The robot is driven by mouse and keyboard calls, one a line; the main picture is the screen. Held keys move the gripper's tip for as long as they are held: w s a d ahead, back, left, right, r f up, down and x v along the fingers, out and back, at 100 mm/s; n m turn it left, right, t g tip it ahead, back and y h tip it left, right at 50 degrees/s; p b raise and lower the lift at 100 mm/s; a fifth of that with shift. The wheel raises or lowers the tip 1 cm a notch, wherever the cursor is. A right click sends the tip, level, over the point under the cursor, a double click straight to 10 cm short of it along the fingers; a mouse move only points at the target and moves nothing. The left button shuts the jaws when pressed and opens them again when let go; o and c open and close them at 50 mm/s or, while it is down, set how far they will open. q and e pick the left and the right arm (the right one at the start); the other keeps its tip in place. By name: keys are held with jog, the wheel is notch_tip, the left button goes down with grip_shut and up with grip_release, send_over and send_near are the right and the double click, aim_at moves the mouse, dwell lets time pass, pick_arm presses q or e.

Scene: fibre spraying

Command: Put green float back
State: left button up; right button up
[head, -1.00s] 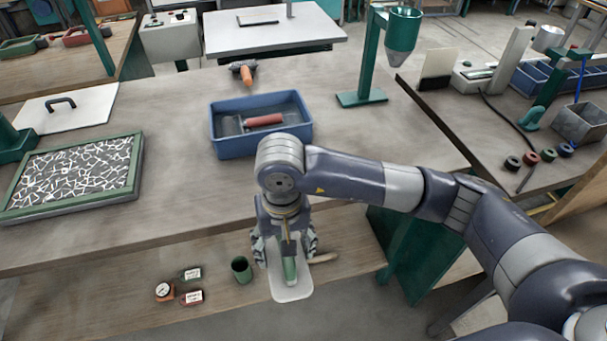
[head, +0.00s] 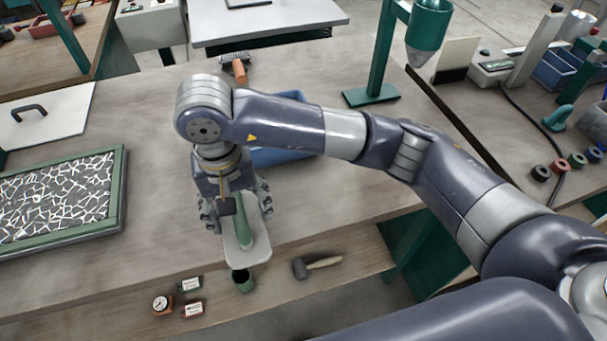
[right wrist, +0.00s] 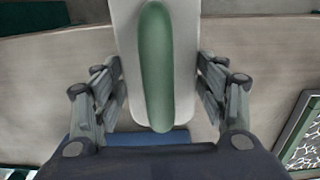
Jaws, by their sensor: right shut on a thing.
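The green float (head: 243,229) has a pale flat plate and a rounded green handle. My right gripper (head: 239,213) is shut on it and holds it above the front edge of the workbench. In the right wrist view the float's green handle (right wrist: 156,65) runs lengthwise between the fingers, with the pale plate behind it. The blue tray (head: 287,157) stands on the bench just beyond my right arm, which hides most of it and its contents. A strip of blue (right wrist: 150,138) also shows in the right wrist view. My left gripper is not in view.
A green-framed panel of white fibres (head: 122,190) lies at the left. A green stand with a funnel (head: 372,95) is behind my arm. On the lower shelf are a green cup (head: 243,281), a mallet (head: 318,265) and a gauge (head: 162,304). The bench's middle left is clear.

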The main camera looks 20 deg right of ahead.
jog(key=shift+w+d+p, duration=0.45)
jog(key=shift+w+d, duration=0.35)
jog(key=shift+w, duration=0.1)
jog(key=p, duration=0.4)
send_near(309, 192)
jog(key=a+f, duration=0.1)
jog(key=s+a+f, duration=0.1)
jog(key=a, duration=0.1)
jog(key=shift+s+f, duration=0.1)
jog(key=shift+f, duration=0.05)
jog(key=d, duration=0.2)
jog(key=w+d+f+p, duration=0.1)
jog(key=shift+w, duration=0.1)
notch_tip(309, 192, down, 3)
jog(key=shift+r+p, duration=0.15)
jog(key=shift+p, duration=0.6)
jog(key=shift+f, duration=0.2)
jog(key=shift+f+b, duration=0.2)
jog(key=shift+b, duration=0.1)
jog(key=o, duration=1.1)
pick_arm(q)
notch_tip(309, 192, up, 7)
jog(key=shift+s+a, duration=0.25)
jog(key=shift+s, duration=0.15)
